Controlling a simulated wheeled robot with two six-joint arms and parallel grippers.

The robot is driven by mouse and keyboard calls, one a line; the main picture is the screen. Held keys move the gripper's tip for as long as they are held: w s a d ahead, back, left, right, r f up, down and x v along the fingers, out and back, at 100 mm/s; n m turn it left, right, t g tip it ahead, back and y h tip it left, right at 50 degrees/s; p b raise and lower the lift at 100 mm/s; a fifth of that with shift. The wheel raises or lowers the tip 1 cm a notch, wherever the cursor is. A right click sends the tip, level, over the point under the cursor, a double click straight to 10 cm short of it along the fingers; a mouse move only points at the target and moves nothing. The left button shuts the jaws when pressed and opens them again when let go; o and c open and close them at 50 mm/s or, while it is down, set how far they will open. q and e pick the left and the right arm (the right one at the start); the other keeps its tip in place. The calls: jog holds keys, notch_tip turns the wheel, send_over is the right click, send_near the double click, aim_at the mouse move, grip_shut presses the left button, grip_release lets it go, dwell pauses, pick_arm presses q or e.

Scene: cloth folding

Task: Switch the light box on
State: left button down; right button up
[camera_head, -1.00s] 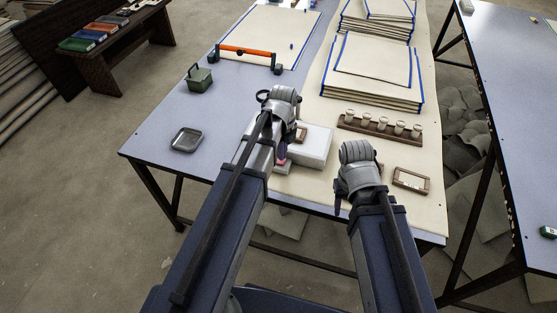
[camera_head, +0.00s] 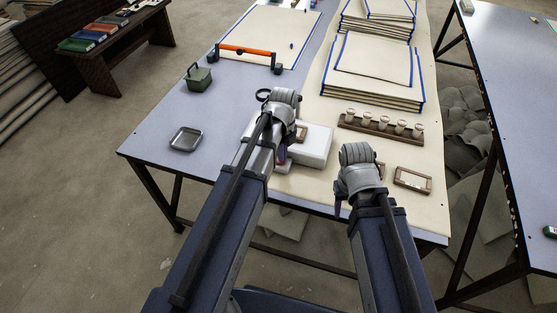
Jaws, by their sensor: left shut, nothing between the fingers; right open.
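The light box, which I take to be the white block (camera_head: 314,147), lies on the table near its front edge, partly hidden behind my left arm. I cannot see a switch on it or tell whether it is lit. My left gripper (camera_head: 283,158) is shut and empty, pointing down at the left side of the white block; its fingertips are mostly hidden by the wrist, and I cannot tell whether they touch. My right gripper (camera_head: 341,205) is open at the table's front edge, to the right of the block, its fingers largely hidden by its wrist.
A rack of small jars (camera_head: 380,124) and a wooden frame (camera_head: 412,179) are on the right. A grey tray (camera_head: 185,139) and a green box (camera_head: 198,78) are on the left. Stacked blue-edged cloths (camera_head: 372,75) and an orange-handled bar (camera_head: 246,51) lie behind.

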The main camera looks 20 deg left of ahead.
pick_arm(q)
jog(key=shift+f, duration=0.15)
notch_tip(320, 180, up, 7)
jog(key=p, duration=0.7)
dwell(0.3)
dwell(0.4)
jog(key=s+d+r+n+p, duration=0.1)
jog(key=s+d+n, duration=0.4)
jog(key=n, duration=0.5)
jog(key=s+d+r+n+y+p, duration=0.1)
jog(key=s+d+n, duration=0.4)
jog(key=s+n, duration=0.4)
jog(key=shift+s+d+r+n, duration=0.15)
jog(key=shift+d+n, duration=0.1)
jog(key=shift+n, duration=0.55)
